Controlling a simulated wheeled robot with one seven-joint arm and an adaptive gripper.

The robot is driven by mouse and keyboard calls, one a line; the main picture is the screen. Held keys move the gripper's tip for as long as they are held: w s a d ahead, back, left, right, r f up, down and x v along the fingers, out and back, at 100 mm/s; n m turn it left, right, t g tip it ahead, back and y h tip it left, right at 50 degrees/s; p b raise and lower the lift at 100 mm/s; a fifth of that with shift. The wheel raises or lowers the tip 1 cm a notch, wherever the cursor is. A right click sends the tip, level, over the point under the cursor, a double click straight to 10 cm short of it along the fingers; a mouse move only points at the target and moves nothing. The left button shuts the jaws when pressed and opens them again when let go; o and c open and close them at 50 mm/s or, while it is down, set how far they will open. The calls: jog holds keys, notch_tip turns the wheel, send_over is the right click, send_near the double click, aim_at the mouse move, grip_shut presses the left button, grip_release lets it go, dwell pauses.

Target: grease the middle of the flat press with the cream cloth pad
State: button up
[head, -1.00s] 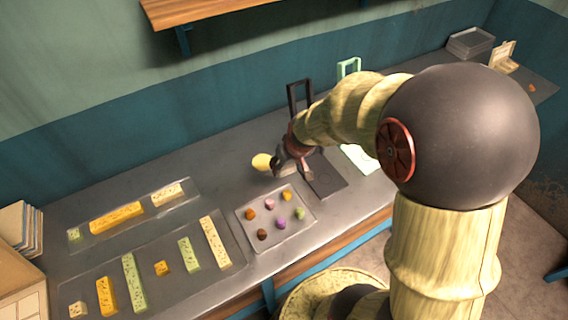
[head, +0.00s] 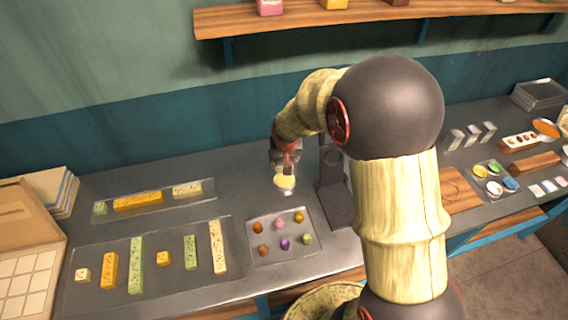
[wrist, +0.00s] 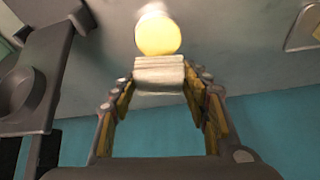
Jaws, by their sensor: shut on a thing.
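My gripper (head: 285,168) points down just behind and over a round pale-yellow pot of grease (head: 284,182) on the counter. In the wrist view my gripper (wrist: 160,72) is shut on the cream cloth pad (wrist: 160,76), a pale block between its fingertips. The yellow grease (wrist: 157,37) shows just beyond the pad; I cannot tell whether they touch. The dark flat press (head: 336,188) lies open just right of the pot, with round marks on its plates. It also shows at the left of the wrist view (wrist: 40,65).
A tray of small coloured pieces (head: 254,254) sits in front of the pot. Trays of speckled bars (head: 78,291) fill the left counter. A wooden board (head: 450,196) and several dishes lie to the right. A shelf (head: 300,22) hangs above. My arm hides part of the counter.

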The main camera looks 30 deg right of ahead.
aim_at(284, 177)
jog(key=shift+f+b, duration=2)
jog(key=shift+f, duration=1.05)
jog(key=shift+s+f+b, duration=0.1)
jog(key=shift+f+b, duration=0.5)
jog(key=shift+b, duration=0.05)
dwell(0.3)
jog(key=shift+r+p, duration=2.35)
jog(key=shift+r, duration=1.3)
jog(key=shift+f, duration=0.1)
